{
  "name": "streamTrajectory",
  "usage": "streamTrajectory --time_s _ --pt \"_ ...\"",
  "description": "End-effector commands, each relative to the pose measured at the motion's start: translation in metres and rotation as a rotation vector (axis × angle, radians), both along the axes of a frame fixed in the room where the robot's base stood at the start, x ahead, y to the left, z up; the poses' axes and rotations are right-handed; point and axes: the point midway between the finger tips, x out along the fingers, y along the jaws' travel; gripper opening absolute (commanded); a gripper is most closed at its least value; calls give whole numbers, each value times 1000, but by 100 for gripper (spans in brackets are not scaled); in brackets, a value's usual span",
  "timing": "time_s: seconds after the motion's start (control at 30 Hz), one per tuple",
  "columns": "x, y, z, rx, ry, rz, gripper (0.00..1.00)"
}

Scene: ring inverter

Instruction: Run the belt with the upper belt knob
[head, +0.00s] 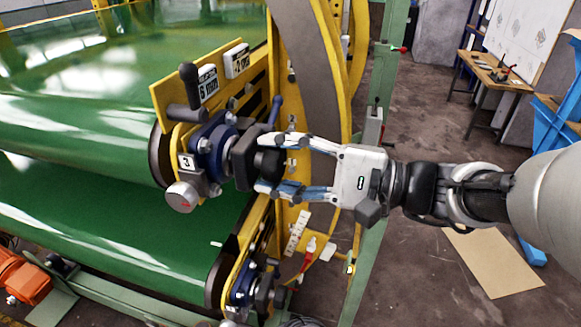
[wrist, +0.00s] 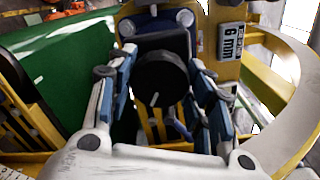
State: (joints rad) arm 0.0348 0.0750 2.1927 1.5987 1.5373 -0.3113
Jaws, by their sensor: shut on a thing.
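The upper belt knob (head: 266,162) is a black round knob on the end of a blue bearing housing (head: 212,146), beside the upper green roller. In the wrist view the knob (wrist: 160,80) faces me, with a short white mark low on its face. My gripper (head: 267,165) reaches in from the right. Its blue-padded fingers are shut on the knob, one above and one below it in the head view. In the wrist view my gripper (wrist: 161,85) has a finger on each side of the knob. The fingers hide part of its rim.
The green belt (head: 80,120) fills the left. A yellow plate with a "6 mm" label (head: 207,83) and a black-knobbed lever stands above the housing. A lower blue housing (head: 243,285) sits below. A curved yellow guard (head: 310,60) rises behind my gripper.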

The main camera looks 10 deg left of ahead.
Motion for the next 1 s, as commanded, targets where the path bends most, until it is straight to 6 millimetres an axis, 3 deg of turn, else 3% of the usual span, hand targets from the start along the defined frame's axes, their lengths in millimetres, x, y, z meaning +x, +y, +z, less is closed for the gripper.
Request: streamTrajectory --time_s 0.03,1.0 --pt "0 0 -7 -5 -49 -1 23" --pt "0 0 0 -76 -961 0 23"
